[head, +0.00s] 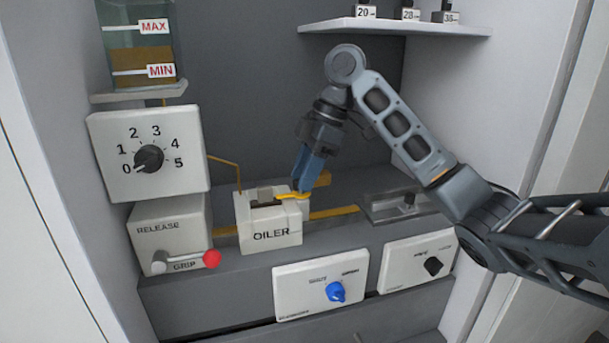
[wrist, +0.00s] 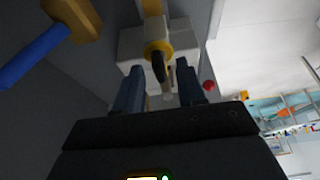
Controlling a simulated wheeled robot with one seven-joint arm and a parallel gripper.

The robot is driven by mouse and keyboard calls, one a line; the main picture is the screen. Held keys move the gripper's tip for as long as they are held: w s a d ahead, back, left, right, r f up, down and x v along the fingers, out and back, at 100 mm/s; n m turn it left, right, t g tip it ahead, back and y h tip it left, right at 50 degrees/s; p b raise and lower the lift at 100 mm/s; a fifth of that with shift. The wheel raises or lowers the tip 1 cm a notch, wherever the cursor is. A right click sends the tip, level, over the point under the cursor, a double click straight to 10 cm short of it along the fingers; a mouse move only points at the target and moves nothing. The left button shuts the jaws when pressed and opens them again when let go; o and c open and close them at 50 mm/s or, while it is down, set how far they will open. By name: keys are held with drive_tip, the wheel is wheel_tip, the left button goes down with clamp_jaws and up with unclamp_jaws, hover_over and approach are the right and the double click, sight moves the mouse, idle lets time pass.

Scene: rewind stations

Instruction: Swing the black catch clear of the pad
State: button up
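The white OILER block (head: 268,222) stands on the ledge left of centre, with a grey-brown piece in its top and a yellow part (head: 291,196) at its right side. My gripper (head: 304,185), with blue fingers, points down at that yellow part. In the wrist view my gripper (wrist: 157,78) has its fingers apart. A dark curved piece (wrist: 158,68), possibly the black catch, hangs below a yellow ring (wrist: 158,47) between them. I cannot tell whether a finger touches it. The pad cannot be made out for certain.
A dial box (head: 149,155) and a RELEASE/GRIP box (head: 170,235) with a red-knobbed lever (head: 211,258) stand left. Panels with a blue knob (head: 335,291) and a black knob (head: 433,266) are in front. A grey metal fixture (head: 395,206) lies right. A shelf (head: 390,27) is above.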

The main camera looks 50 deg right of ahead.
drive_tip(key=shift+a+f, duration=0.1)
drive_tip(key=shift+f, duration=0.25)
drive_tip(key=shift+c, duration=0.3)
clamp_jaws()
